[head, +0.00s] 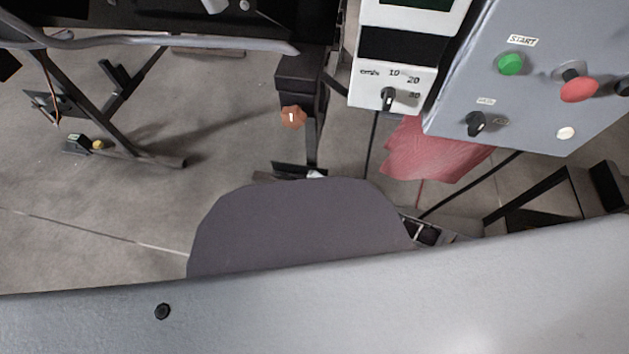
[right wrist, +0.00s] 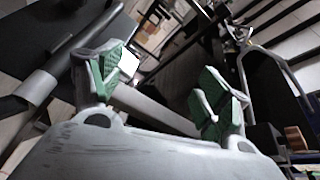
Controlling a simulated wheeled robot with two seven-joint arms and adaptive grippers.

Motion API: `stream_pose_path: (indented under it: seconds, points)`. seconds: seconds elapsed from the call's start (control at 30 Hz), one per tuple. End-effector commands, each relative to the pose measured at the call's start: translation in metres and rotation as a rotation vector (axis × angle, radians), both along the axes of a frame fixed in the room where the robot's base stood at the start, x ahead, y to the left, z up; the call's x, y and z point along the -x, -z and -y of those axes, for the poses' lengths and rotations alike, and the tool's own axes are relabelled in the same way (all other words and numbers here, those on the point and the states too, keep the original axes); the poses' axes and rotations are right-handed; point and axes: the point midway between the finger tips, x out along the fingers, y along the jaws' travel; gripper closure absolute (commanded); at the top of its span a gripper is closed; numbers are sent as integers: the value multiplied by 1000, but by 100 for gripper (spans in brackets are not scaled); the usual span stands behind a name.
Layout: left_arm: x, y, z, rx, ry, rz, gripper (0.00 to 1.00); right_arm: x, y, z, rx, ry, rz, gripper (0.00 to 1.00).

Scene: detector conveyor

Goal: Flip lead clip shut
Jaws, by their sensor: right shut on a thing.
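In the right wrist view, my right gripper (right wrist: 160,72) shows two green-padded fingers standing apart. A pale grey bar (right wrist: 155,108) crosses the gap between them. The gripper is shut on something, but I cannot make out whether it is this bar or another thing. I cannot pick out the lead clip in either view. In the head view, a large grey surface fills the bottom, and I cannot make out the right gripper's fingers. My left gripper is not in view.
A grey control box (head: 540,50) with a green button (head: 510,64) and red button (head: 579,90) stands at the upper right. A white dial panel (head: 360,92) is beside it. Pink cloth-like material (head: 430,150) hangs below. Bare floor (head: 215,110) lies left.

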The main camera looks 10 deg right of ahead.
Motion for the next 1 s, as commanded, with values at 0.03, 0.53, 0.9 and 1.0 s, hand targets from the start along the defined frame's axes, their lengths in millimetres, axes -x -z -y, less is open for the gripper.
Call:
stream_pose_path:
  seconds: [0.03, 0.53, 0.9, 1.0]
  points:
    - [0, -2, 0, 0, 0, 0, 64, 1, -7, -5, -14, -7, 8, 46]
    - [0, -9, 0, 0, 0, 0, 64, 18, -2, 12, -6, -7, -3, 55]
    - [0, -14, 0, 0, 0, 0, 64, 29, -2, 25, -5, -6, -6, 55]
    - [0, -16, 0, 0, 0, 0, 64, 31, -2, 28, -5, -6, -6, 55]
